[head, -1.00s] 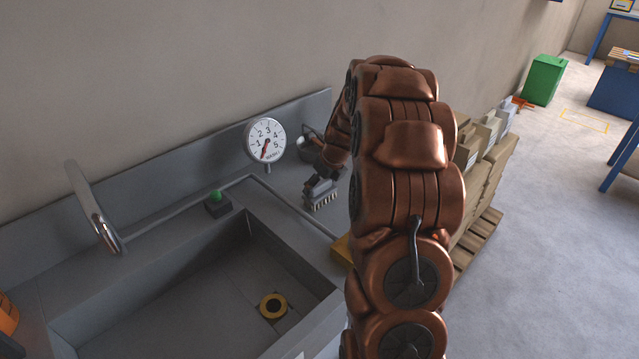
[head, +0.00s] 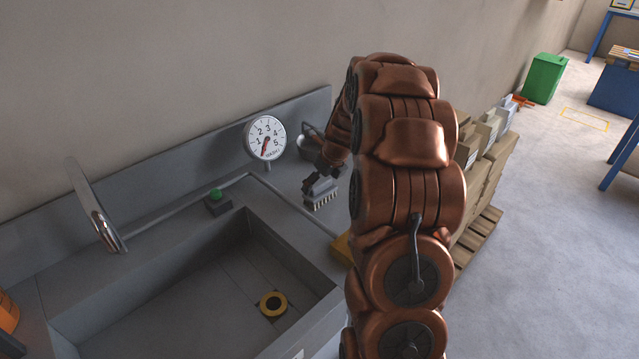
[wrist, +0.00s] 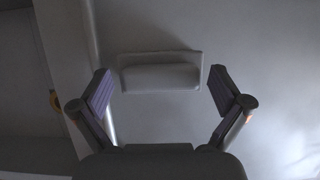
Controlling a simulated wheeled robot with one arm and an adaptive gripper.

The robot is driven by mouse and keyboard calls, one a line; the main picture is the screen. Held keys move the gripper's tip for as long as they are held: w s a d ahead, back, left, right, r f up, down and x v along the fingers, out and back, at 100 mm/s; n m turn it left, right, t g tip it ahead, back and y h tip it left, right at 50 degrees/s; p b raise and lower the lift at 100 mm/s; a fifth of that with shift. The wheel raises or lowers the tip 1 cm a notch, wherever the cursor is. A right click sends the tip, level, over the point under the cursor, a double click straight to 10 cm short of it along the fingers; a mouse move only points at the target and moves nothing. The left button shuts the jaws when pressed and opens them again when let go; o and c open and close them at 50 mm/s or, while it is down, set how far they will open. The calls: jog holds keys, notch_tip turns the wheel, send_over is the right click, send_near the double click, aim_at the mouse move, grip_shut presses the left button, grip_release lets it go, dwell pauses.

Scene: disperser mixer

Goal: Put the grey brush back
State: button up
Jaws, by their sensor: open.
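The grey brush (head: 321,191) stands on the counter right of the sink, with its pale bristles downward in the head view. In the wrist view the brush back (wrist: 160,72) shows as a grey block ahead of and between the fingertips. My gripper (wrist: 160,80) is open, with clear gaps on both sides of the brush. In the head view my gripper (head: 324,176) is just above the brush, partly hidden by my arm.
The sink basin (head: 190,290) lies to the left, with a yellow ring (head: 273,305) at its bottom. A dial gauge (head: 265,138) and a green button (head: 216,197) stand near the counter's back. Stacked boxes (head: 486,140) stand beyond my arm.

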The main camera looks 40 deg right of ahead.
jog(key=a+b+v, duration=0.1)
jog(key=b+v, duration=0.1)
jog(key=v, duration=1)
jog(key=s+a+n+g+y, duration=0.1)
jog(key=s+a+n+g, duration=0.1)
jog(key=s+a+n, duration=0.55)
jog(key=s+a+n+g, duration=0.1)
jog(key=s+a+n, duration=0.3)
jog(key=a+n, duration=0.55)
jog(key=s+a+f+n+g, duration=0.1)
jog(key=s+a+n, duration=0.4)
jog(key=s+n, duration=0.3)
jog(key=s+a+f+n+g+h, duration=0.1)
jog(key=s+a+f+n+g, duration=0.1)
jog(key=s+a+n, duration=0.3)
jog(key=s+n, duration=0.4)
jog(key=s, duration=0.4)
jog(key=shift+s+f+h, duration=0.2)
jog(key=shift+h, duration=0.1)
jog(key=shift+r, duration=0.1)
notch_tip(320, 180, up, 5)
jog(key=p, duration=0.5)
